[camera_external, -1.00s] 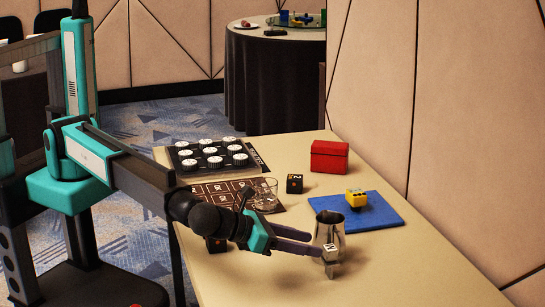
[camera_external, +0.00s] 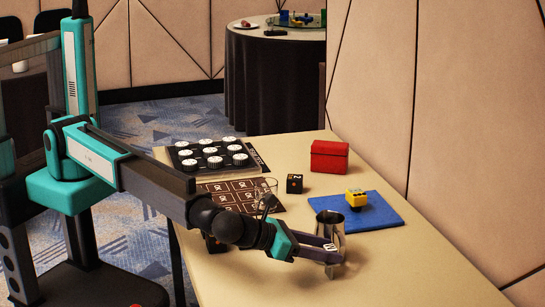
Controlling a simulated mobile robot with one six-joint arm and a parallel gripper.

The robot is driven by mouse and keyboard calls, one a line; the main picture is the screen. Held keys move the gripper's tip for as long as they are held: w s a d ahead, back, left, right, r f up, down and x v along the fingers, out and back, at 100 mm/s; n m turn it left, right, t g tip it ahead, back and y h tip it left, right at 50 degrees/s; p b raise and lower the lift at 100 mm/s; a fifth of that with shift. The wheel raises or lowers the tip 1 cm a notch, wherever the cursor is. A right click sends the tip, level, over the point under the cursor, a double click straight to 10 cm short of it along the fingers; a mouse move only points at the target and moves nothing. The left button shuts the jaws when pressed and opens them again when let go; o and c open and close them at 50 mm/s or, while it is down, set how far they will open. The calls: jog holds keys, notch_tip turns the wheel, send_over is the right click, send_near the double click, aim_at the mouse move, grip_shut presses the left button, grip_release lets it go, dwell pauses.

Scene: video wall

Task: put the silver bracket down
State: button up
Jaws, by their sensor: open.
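A small silver piece marked with a letter, which looks like the silver bracket (camera_external: 334,271), stands on the beige table just in front of a shiny metal cup (camera_external: 331,219). My gripper (camera_external: 334,251) is open around the upper part of the piece, with one dark finger on its far side and one on its near side. The near finger hides the middle of the piece. I cannot tell whether a finger touches it or the cup.
A blue mat (camera_external: 378,213) with a yellow block (camera_external: 356,198) lies right of the cup. A black cube (camera_external: 294,184), a red box (camera_external: 329,157), a clear glass (camera_external: 265,190) and a black tray of round pieces (camera_external: 186,164) are behind. The table's front right is clear.

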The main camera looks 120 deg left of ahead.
jog(key=shift+x, duration=0.9)
grip_shut()
jog(key=shift+r, duration=0.25)
jog(key=shift+r+p, duration=0.65)
jog(key=shift+p, duration=0.3)
jog(key=s+d+p, duration=1.1)
jog(key=s+d, duration=2)
jog(key=s, duration=0.1)
jog(key=shift+d, duration=0.4)
jog(key=shift+f, duration=0.1)
